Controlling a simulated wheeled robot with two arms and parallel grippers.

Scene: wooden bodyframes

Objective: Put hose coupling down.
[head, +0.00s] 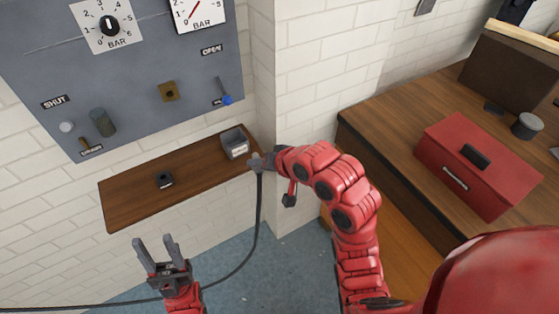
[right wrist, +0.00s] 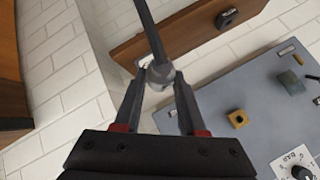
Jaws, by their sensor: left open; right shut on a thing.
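The hose coupling (right wrist: 160,74) is a grey, rounded fitting at the end of a black hose (head: 259,210). My right gripper (right wrist: 160,88) is shut on it, with a finger on each side. In the head view, my right gripper (head: 268,160) holds the coupling (head: 256,161) by the right end of the wooden shelf (head: 130,201), near the wall corner. I cannot tell whether it touches the shelf. The hose hangs from it and curves to the lower left. My left gripper (head: 157,248) is open and empty, below the shelf.
A grey open box (head: 235,143) stands at the shelf's right end, beside the coupling. A small black block (head: 165,180) sits further left, with bare shelf between. The grey panel (head: 140,60) with knobs is above. A red toolbox (head: 478,165) stands on the bench at right.

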